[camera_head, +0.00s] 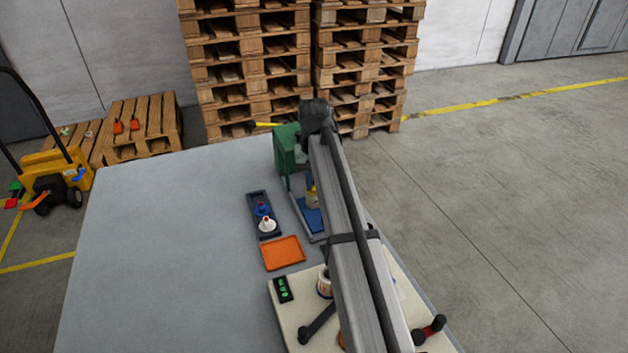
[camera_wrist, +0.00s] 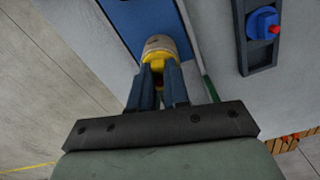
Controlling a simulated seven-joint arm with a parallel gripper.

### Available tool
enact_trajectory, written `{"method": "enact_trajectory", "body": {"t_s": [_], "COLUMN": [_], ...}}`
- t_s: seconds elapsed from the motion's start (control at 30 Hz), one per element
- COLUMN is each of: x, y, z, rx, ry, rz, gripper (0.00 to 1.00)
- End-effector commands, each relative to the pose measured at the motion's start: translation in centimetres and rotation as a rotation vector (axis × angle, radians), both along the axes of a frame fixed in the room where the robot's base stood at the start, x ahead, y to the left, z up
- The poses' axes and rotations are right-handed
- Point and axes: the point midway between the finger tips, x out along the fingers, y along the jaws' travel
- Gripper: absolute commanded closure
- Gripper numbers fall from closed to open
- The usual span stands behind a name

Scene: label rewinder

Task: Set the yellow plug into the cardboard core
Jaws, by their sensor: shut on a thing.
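In the wrist view my gripper (camera_wrist: 157,75) is shut on the yellow plug (camera_wrist: 154,58). The plug is at the mouth of the cardboard core (camera_wrist: 160,43), which looks tan and round. I cannot tell how deep the plug sits in it. The core stands on a blue plate (camera_wrist: 130,14). In the head view the core (camera_head: 312,201) stands on the blue plate (camera_head: 311,220), with a little of the yellow plug (camera_head: 312,189) showing above it. My arm hides part of this spot and most of the gripper there.
A green upright housing (camera_head: 287,150) stands behind the plate. To its left are a dark tray (camera_head: 255,199) with a blue plug (camera_head: 262,209) and a white one (camera_head: 267,225), and an orange tray (camera_head: 283,253). A cream rewinder base (camera_head: 290,312) is in front. The table's left side is clear.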

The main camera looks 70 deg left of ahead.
Motion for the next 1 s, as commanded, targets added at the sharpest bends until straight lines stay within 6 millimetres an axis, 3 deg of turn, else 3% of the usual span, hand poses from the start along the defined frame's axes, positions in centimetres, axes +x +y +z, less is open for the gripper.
{"method": "enact_trajectory", "body": {"t_s": [0.07, 0.1, 0.4, 0.77, 1.0], "x": [0.0, 0.0, 0.0, 0.0, 0.0], "y": [0.0, 0.0, 0.0, 0.0, 0.1], "z": [0.0, 0.0, 0.0, 0.7, 4.3], "rx": [0.0, 0.0, 0.0, 0.001, 0.002], "ry": [0.0, 0.0, 0.0, 0.0, -0.001], "rz": [0.0, 0.0, 0.0, 0.0, 0.0], "gripper": [1.0, 0.82, 0.54, 0.54, 0.54]}}
